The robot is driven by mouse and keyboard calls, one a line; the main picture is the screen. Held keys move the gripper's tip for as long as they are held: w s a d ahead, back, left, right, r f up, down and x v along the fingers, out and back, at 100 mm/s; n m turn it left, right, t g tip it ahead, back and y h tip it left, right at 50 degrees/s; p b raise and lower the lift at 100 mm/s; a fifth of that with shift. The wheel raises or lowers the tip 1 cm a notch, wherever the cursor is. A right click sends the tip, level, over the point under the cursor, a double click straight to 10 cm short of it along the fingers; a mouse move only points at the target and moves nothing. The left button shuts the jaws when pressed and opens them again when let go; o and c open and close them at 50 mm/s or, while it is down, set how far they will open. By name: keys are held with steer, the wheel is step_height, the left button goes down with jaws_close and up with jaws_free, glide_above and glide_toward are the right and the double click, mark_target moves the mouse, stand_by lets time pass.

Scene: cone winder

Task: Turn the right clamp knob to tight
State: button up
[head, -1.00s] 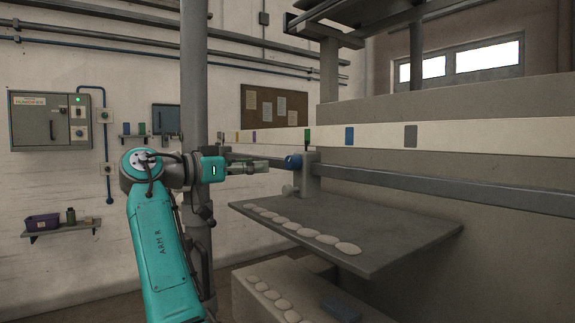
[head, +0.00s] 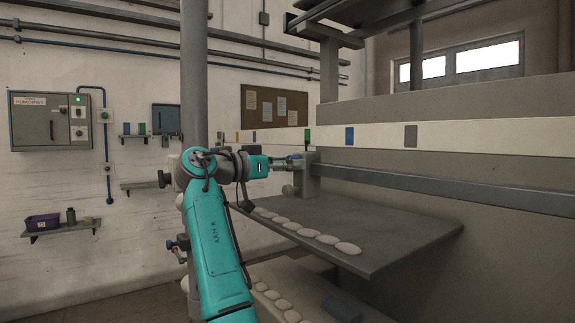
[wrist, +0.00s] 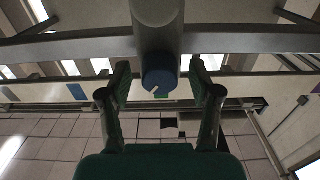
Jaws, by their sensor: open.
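The blue clamp knob (wrist: 160,78) is in the wrist view, on the end of a grey cylindrical mount, with a small white mark on its lower part. My gripper (wrist: 160,74) is open, with one finger on each side of the knob and a visible gap on both sides. In the head view my gripper (head: 288,163) reaches the grey clamp block (head: 309,172) at the end of the long rail. The knob is hidden there behind the fingers.
A grey shelf plate (head: 370,232) with several pale round pieces lies below and right of my gripper. The long grey rail (head: 430,185) runs right from the block. A vertical pipe (head: 194,80) stands behind my arm.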

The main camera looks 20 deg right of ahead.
steer(key=c, duration=1.1)
steer(key=shift+c, duration=0.2)
steer(key=shift+n, duration=0.4)
steer(key=n, duration=1.1)
steer(key=shift+s, duration=0.1)
steer(key=shift+n, duration=1.9)
